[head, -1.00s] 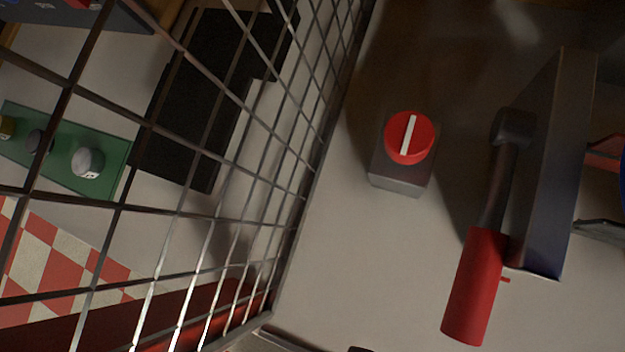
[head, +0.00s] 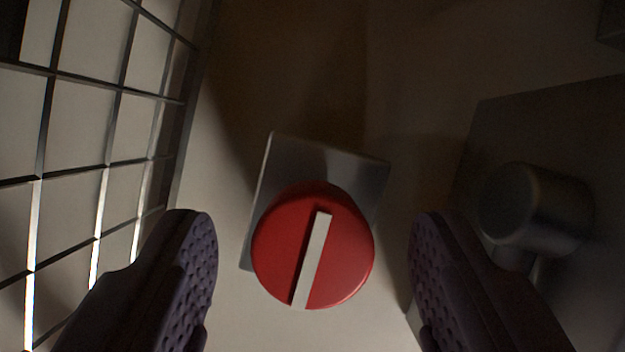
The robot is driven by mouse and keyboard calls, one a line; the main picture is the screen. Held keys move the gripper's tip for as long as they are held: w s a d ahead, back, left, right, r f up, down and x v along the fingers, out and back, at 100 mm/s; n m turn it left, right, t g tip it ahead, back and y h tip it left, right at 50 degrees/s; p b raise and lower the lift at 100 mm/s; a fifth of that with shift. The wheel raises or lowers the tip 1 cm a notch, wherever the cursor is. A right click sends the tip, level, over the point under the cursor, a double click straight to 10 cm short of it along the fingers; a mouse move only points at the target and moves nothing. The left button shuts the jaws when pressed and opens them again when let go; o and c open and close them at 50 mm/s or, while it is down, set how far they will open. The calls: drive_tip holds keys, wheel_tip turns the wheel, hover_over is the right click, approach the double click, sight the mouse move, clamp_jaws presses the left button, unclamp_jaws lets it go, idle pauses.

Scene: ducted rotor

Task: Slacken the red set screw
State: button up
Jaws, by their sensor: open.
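The red set screw (head: 275,243) is a round red head with a white bar across its face, set on a grey metal block (head: 345,172). The bar runs nearly up and down the picture, its top leaning right. My gripper (head: 312,240) is open, with one dark, dimpled finger on each side of the red head. Gaps show between both fingers and the head, so neither appears to touch it. Nothing is held. The lower ends of the fingers run out of the picture.
A wire mesh guard (head: 185,130) stands close on the left, near my left finger. A dark grey housing (head: 530,125) with a round grey boss (head: 548,210) stands close on the right, beside my right finger. Bare pale floor lies around the block.

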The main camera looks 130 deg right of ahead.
drive_tip(key=shift+f, duration=0.35)
drive_tip(key=c, duration=1.1)
drive_tip(key=shift+o, duration=0.2)
drive_tip(key=shift+n, duration=0.3)
drive_tip(key=n, duration=0.1)
drive_tip(key=n+g, duration=0.1)
drive_tip(key=n, duration=0.1)
drive_tip(key=n+y, duration=0.1)
drive_tip(key=n, duration=0.1)
drive_tip(key=shift+w+g, duration=0.25)
drive_tip(key=shift+g, duration=0.15)
drive_tip(key=shift+w+n+g, duration=0.1)
drive_tip(key=shift+n+g, duration=0.8)
drive_tip(key=shift+n, duration=1.5)
drive_tip(key=shift+r, duration=0.1)
